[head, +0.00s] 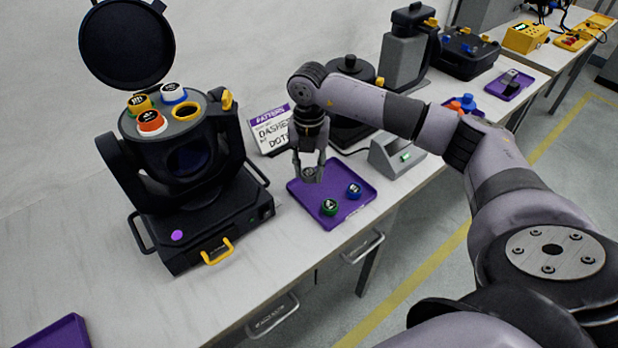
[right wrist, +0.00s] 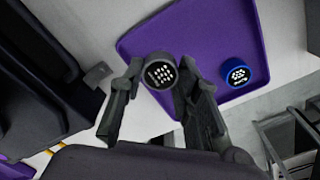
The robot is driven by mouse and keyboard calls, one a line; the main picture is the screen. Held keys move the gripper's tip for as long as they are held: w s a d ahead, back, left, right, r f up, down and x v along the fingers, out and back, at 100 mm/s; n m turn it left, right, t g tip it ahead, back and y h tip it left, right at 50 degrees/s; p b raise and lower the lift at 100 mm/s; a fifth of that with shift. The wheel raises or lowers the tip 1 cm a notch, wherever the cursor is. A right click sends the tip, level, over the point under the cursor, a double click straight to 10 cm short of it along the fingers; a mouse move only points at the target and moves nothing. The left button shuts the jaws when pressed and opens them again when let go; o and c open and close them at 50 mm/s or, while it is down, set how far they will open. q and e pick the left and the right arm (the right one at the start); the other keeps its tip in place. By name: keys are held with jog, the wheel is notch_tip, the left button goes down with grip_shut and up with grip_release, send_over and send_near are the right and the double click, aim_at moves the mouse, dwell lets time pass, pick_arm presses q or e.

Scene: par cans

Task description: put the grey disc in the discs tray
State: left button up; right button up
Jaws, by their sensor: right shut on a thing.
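My right gripper (head: 308,168) is shut on the grey disc (head: 312,174), which shows a pattern of white dots in the right wrist view (right wrist: 160,71). It holds the disc above the back left part of the purple tray (head: 343,216). A green disc (head: 329,207) and a blue disc (head: 354,190) lie in this tray. In the right wrist view the blue disc (right wrist: 237,72) is to the right of the held disc, and the green disc cannot be made out. My left gripper is not in view.
A black par can (head: 190,215) stands left of the tray, with orange (head: 151,122), yellow and blue-rimmed discs on top and one empty yellow-ringed hole (head: 185,110). A "PATTERN" sign (head: 270,130) stands behind the tray. A grey device (head: 396,155) is to its right.

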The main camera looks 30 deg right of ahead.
aim_at(309, 180)
notch_tip(309, 180, down, 4)
jog(key=shift+f, duration=0.1)
jog(key=shift+f, duration=0.15)
jog(key=o, duration=0.9)
jog(key=shift+o, duration=0.2)
